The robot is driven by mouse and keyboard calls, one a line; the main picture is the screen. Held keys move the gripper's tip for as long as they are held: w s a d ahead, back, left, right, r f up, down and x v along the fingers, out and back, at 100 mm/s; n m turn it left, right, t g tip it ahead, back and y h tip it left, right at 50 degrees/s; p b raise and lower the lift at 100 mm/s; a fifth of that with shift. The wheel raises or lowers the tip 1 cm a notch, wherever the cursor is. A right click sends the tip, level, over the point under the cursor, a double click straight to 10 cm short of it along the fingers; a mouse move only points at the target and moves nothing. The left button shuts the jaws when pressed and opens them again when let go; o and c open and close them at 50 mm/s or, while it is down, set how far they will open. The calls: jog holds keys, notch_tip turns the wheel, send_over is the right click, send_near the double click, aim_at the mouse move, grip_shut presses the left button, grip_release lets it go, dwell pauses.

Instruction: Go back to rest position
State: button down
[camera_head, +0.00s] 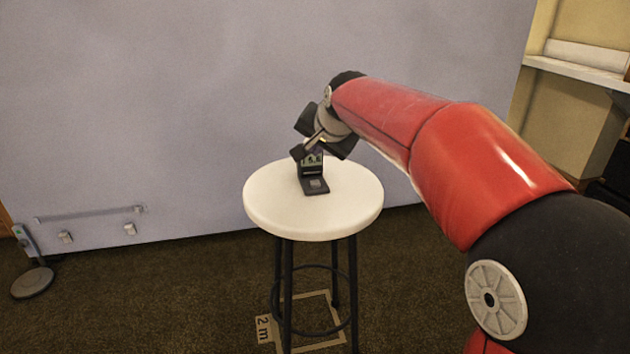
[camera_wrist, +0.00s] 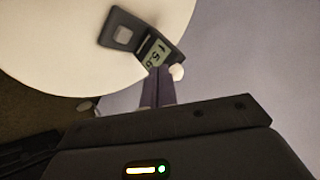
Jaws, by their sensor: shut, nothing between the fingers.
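A small black device (camera_head: 316,187) stands on the white round top of a stool (camera_head: 265,205). It has a flat base with a pale square and an upright part with a lit greenish display. My gripper (camera_head: 304,152) is at the device's upright part, in front of its upper edge in the head view. In the wrist view the device (camera_wrist: 122,32) lies just beyond the shut, empty fingers (camera_wrist: 158,75). A small white round knob (camera_wrist: 177,72) shows beside the fingertips. I cannot tell whether the fingers touch the device.
A pale grey wall panel (camera_head: 200,90) stands behind the stool. A stand with a round base (camera_head: 33,283) is at the far left. A floor marking labelled 2 m (camera_head: 263,329) lies under the stool. A shelf (camera_head: 580,72) is at the right. The rest of the stool top is clear.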

jog(key=s+d+r+n+g+h+p, duration=0.1)
jog(key=s+d+p, duration=0.1)
jog(key=s+d, duration=0.55)
jog(key=s+d+n+h+p, duration=0.1)
jog(key=s+d+p, duration=0.25)
jog(key=s, duration=0.65)
jog(key=s+d+f+n, duration=0.1)
jog(key=s+d+f, duration=0.1)
jog(key=s, duration=0.3)
jog(key=s+d+f+g+h+p, duration=0.1)
jog(key=s+d+f, duration=0.1)
jog(key=s, duration=0.4)
jog(key=s+d+f+n+g+p, duration=0.1)
jog(key=s+d+f, duration=0.1)
jog(key=s, duration=0.4)
jog(key=shift+d+f+n, duration=0.3)
jog(key=shift+d+f, duration=0.1)
jog(key=shift+f, duration=0.15)
jog(key=shift+w, duration=0.1)
